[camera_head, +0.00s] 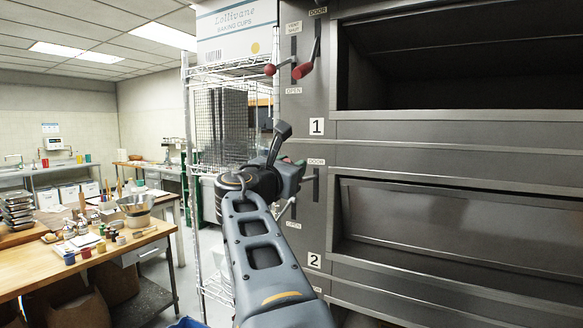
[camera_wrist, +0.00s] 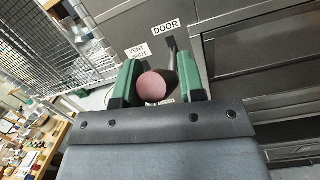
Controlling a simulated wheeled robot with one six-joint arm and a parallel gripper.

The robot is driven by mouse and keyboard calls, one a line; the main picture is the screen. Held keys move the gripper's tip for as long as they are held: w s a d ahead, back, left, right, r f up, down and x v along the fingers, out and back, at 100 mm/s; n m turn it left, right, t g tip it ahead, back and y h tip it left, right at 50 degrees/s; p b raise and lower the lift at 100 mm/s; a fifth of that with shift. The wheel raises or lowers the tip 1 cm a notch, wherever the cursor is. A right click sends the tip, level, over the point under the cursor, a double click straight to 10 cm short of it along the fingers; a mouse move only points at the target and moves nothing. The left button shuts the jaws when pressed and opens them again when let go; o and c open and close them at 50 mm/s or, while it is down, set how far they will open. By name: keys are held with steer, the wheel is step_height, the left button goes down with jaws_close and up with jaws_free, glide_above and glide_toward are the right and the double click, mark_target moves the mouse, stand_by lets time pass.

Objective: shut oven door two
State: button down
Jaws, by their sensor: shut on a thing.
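Oven door two (camera_head: 455,222) is a grey panel set back in the lower oven opening, beside the number 2 label. Dark gaps show at its left and lower edges, and I cannot tell exactly how far it is shut. My gripper (camera_head: 292,172) is at the control panel left of this door, under the lower DOOR label. In the wrist view, the green fingers of my gripper (camera_wrist: 157,77) are shut on the reddish, round-ended grip of the door lever (camera_wrist: 152,87). Its dark arm rises towards the DOOR label. In the head view my gripper mostly hides this lever.
The upper oven opening (camera_head: 460,60) is dark and open, with red-gripped levers (camera_head: 303,70) beside it. A wire rack (camera_head: 205,245) stands close left of the oven. A wooden worktable (camera_head: 95,255) with bowls and jars is at left, with floor between.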

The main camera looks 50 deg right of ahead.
steer(key=shift+w+f, duration=0.1)
steer(key=shift+f, duration=0.05)
steer(key=c, duration=0.8)
jaws_free()
steer(key=b+v, duration=0.4)
steer(key=v, duration=0.9)
steer(key=shift+a+b, duration=0.35)
steer(key=shift+b, duration=0.05)
